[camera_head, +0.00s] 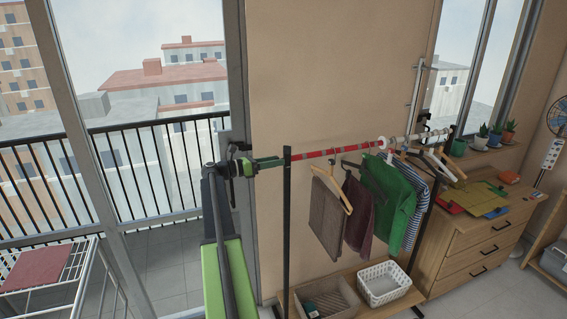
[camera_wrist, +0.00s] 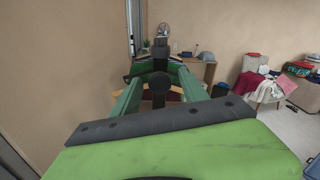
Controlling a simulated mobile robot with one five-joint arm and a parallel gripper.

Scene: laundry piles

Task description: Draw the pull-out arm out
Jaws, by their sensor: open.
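The clothes rack has a black upright (camera_head: 287,225) at its near left and a red-and-white rail (camera_head: 345,148) running right from its top. My green gripper (camera_head: 281,160) is at the rail's left end, by the top of that upright. In the wrist view its two fingers (camera_wrist: 162,80) are apart, with a round black knob (camera_wrist: 161,86) and a black post (camera_wrist: 160,50) showing between them. I see no finger closed on the knob, and cannot tell whether either touches it. Which part is the pull-out arm is not clear; the knob looks like its end.
Trousers (camera_head: 328,215), a green shirt (camera_head: 390,195) and other clothes hang from the rail. A white basket (camera_head: 384,284) and a beige basket (camera_head: 326,296) sit on the rack's low shelf. A wooden dresser (camera_head: 470,245) stands right; a white drying rack (camera_head: 50,275) stands left.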

